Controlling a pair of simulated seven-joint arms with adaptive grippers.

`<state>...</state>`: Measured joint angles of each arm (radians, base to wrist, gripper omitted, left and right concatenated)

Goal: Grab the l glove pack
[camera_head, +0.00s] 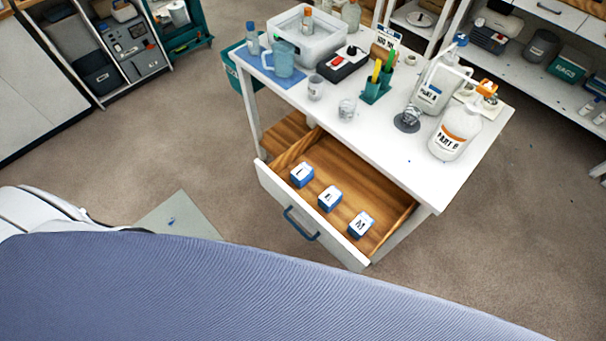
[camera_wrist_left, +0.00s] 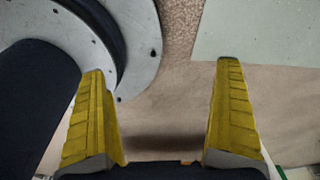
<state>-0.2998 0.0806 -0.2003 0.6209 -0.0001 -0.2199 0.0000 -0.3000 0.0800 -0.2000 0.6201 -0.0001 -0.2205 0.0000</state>
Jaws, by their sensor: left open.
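An open wooden drawer (camera_head: 275,196) holds three small white-and-blue packs in a row, in the head view. The left pack (camera_head: 302,175) has a small dark letter that may be an L. The middle pack (camera_head: 329,198) has a letter I cannot read surely. The right pack (camera_head: 361,224) seems to read M. My left gripper (camera_wrist_left: 161,68) is open and empty in the left wrist view, above the floor, with no pack between its yellow fingers. Neither gripper shows in the head view.
A white cart top (camera_head: 400,160) above the drawer carries bottles, a blue jug (camera_head: 284,60), cups and a white tub. The drawer front has a blue handle (camera_head: 301,224). A pale mat (camera_head: 200,224) lies on the floor, also in the left wrist view (camera_wrist_left: 265,30). Shelves stand behind.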

